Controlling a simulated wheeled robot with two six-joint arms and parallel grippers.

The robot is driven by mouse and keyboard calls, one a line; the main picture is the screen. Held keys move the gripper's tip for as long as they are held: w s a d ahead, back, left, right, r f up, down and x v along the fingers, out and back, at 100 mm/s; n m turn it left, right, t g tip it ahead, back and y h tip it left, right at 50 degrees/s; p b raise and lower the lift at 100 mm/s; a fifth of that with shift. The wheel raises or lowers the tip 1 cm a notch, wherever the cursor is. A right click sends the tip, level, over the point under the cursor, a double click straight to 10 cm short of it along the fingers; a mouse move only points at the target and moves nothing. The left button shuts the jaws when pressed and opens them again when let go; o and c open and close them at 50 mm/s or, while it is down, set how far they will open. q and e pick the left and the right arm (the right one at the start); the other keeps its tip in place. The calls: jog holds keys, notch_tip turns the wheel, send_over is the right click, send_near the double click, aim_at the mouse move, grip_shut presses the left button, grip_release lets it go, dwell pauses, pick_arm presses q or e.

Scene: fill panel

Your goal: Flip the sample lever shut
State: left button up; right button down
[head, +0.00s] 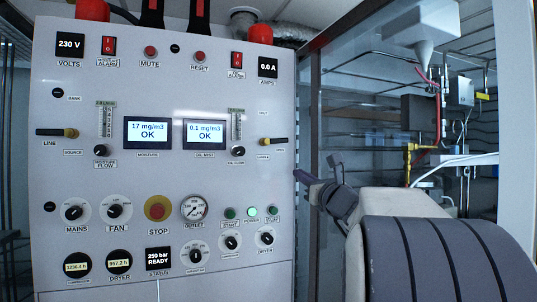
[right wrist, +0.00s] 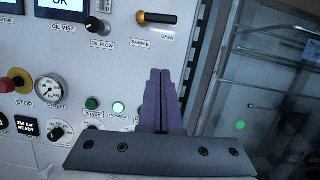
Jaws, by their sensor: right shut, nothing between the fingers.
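The sample lever (head: 273,142) is on the right side of the white panel, a black handle on a brass-coloured hub. It lies roughly horizontal. In the right wrist view the lever (right wrist: 157,18) stands above my fingertips, its handle pointing right, with SAMPLE and OPEN labels below it. My right gripper (head: 303,177) has purple fingers and is at the panel's right edge, below and right of the lever, apart from it. In the right wrist view the fingers (right wrist: 161,72) are shut together with nothing between them. My left gripper is not in view.
A similar line lever (head: 57,132) is at the panel's left. The oil flow knob (head: 238,151) is beside the sample lever. Green buttons (head: 252,212) and a pressure gauge (head: 194,208) are lower down. A glass-walled enclosure (head: 345,100) with pipes is right of the panel.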

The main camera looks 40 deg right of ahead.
aim_at(276, 141)
jog(key=w+r+p, duration=0.2)
jog(key=w, duration=0.1)
jog(key=w+d+r+p, duration=0.1)
jog(key=w+r+p, duration=0.1)
jog(key=w+p, duration=0.1)
jog(key=w+r+p, duration=0.2)
jog(key=w+p, duration=0.1)
jog(key=shift+w+d+r, duration=0.15)
jog(key=shift+w+d, duration=0.1)
jog(key=shift+d, duration=0.1)
jog(key=shift+s+d+r+n, duration=0.1)
jog(key=shift+d+r+n, duration=0.1)
jog(key=shift+n, duration=0.3)
